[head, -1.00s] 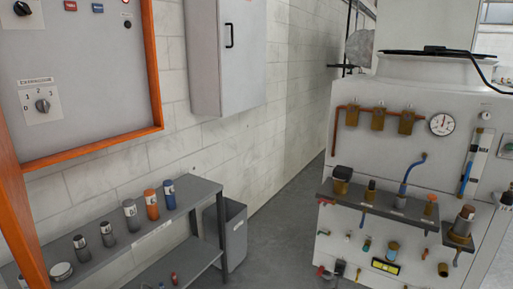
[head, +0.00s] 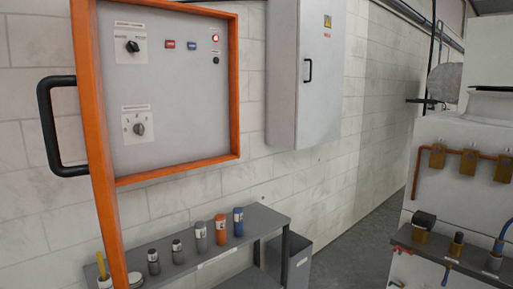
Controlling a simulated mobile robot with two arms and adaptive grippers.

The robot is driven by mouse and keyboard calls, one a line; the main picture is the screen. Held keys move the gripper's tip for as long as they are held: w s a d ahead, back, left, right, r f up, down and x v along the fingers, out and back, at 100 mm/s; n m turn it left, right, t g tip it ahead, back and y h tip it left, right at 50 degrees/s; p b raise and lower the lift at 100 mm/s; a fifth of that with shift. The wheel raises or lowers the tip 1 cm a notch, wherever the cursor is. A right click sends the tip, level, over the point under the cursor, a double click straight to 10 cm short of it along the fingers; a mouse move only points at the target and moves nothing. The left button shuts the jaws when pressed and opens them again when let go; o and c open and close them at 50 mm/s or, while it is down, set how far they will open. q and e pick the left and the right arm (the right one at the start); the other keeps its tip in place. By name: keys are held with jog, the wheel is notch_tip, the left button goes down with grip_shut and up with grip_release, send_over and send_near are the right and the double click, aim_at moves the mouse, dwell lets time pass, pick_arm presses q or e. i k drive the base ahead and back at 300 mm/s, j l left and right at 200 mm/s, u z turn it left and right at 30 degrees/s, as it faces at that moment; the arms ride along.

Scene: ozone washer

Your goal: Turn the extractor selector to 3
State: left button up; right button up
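The extractor selector (head: 139,129) is a dark round knob on a pale square plate, low on the grey control panel (head: 185,110). The numbers around it are too small to read clearly now. A second dark rotary knob (head: 132,46) sits on another plate above it. An orange frame (head: 178,172) surrounds the panel, and a black handle (head: 47,125) sticks out at its left. Neither of my grippers shows in the head view.
A grey shelf (head: 262,222) with several small bottles stands below the panel, and a grey bin (head: 299,262) is beside it. A grey wall cabinet (head: 312,75) hangs to the right. A white machine (head: 440,200) with brass fittings stands at the right. Floor shows between bin and machine.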

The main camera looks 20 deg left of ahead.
aim_at(139, 128)
jog(key=i+j+u, duration=0.15)
jog(key=j+u, duration=0.15)
jog(key=i+j+u, duration=0.15)
jog(key=j+u, duration=0.15)
jog(key=j, duration=0.2)
jog(key=i+j+u, duration=0.3)
jog(key=l+u, duration=0.25)
jog(key=l, duration=0.6)
jog(key=k+l+u, duration=0.25)
jog(key=l, duration=0.6)
jog(key=i, duration=0.1)
